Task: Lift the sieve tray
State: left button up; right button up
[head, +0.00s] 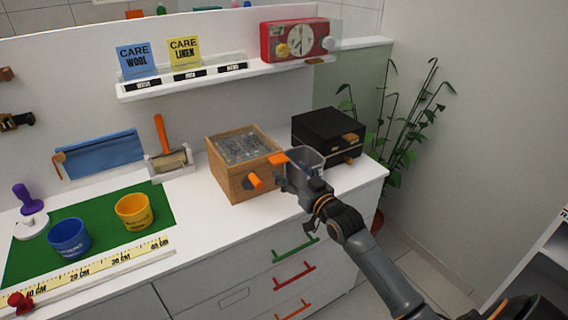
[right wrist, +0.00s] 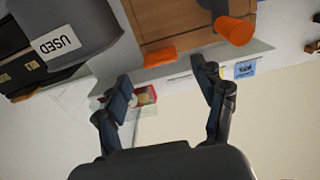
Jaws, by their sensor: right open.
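The sieve tray (head: 240,145) shows as a grey, grainy top set in a wooden box on the white counter. An orange tab (head: 278,159) sticks out at its right edge, and an orange knob (head: 255,181) is on the box front. In the right wrist view the wooden box (right wrist: 190,14), the orange tab (right wrist: 160,55) and the knob (right wrist: 234,30) are at the top. My right gripper (head: 283,174) is open and empty, close in front of the box's right side. Its fingers (right wrist: 165,95) are apart and touch nothing visible. My left gripper is not in view.
A grey bin marked USED (right wrist: 62,40) stands right beside the box; it also shows in the head view (head: 306,157). A black case (head: 328,132) is behind it. A green mat (head: 95,225) with blue and yellow cups lies left. A shelf (head: 210,81) runs above.

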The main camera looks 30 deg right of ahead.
aim_at(282, 162)
jog(key=shift+w, duration=2.15)
jog(key=shift+c, duration=0.4)
grip_shut()
jog(key=shift+r, duration=0.1)
